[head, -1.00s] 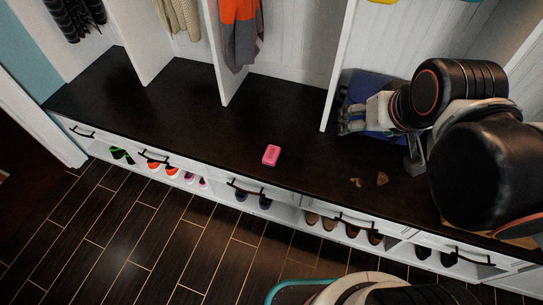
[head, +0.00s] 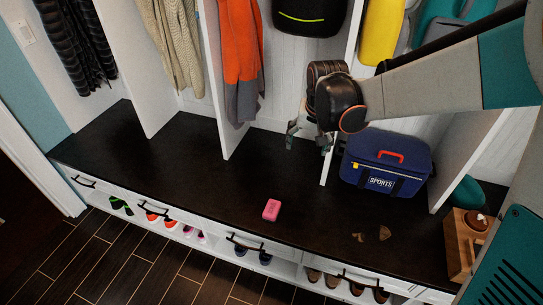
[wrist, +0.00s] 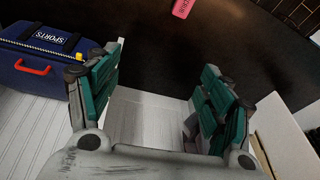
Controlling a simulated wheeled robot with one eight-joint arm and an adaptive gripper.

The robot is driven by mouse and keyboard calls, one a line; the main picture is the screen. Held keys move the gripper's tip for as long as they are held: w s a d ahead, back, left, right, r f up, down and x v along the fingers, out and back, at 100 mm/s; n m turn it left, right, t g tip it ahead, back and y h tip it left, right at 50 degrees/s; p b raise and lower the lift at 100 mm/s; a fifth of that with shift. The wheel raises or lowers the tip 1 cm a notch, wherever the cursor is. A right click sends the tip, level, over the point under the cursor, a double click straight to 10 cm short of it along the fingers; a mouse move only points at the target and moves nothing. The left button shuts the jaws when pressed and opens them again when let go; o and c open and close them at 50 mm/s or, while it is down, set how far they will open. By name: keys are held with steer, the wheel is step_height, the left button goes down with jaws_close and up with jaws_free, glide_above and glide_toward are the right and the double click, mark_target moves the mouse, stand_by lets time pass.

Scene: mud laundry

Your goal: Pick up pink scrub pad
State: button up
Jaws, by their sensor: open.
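The pink scrub pad (head: 271,210) lies flat on the dark bench top, near its front edge and about mid-length. It also shows at the top edge of the wrist view (wrist: 183,8), partly cut off. My gripper (head: 303,142) hangs above the back of the bench, beside a white divider, up and to the right of the pad. In the wrist view my gripper (wrist: 160,92) has its two green-padded fingers wide apart with nothing between them. The pad is apart from the fingers.
A blue sports bag (head: 387,163) stands on the bench right of the divider (head: 345,125). Small brown pieces (head: 384,233) lie right of the pad. A wooden box (head: 459,245) is at the far right. Clothes hang at the back. The bench (head: 180,170) around the pad is clear.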

steer(key=w+a+f+g, duration=0.1)
steer(key=w+a+f, duration=0.2)
steer(key=f, duration=0.3)
steer(key=w+a+f+g, duration=0.1)
steer(key=w+a+f, duration=0.15)
steer(key=f, duration=0.45)
steer(key=m+g, duration=0.1)
steer(key=m, duration=0.1)
glide_toward(272, 208)
steer(key=shift+h, duration=0.3)
steer(key=f+b, duration=0.1)
steer(key=f, duration=0.1)
steer(key=f+b, duration=0.1)
steer(key=f, duration=0.2)
steer(key=shift+w+a+f, duration=0.1)
steer(key=shift+a+f, duration=0.05)
steer(key=shift+a, duration=0.05)
steer(key=shift+a+f+b, duration=0.1)
steer(key=shift+f+b, duration=1.45)
steer(key=shift+f, duration=1.15)
steer(key=shift+r, duration=0.1)
steer(key=c, duration=1.2)
steer(key=shift+r, duration=0.1)
steer(key=shift+c, duration=0.2)
step_height(272, 208, up, 20)
steer(key=p, duration=0.7)
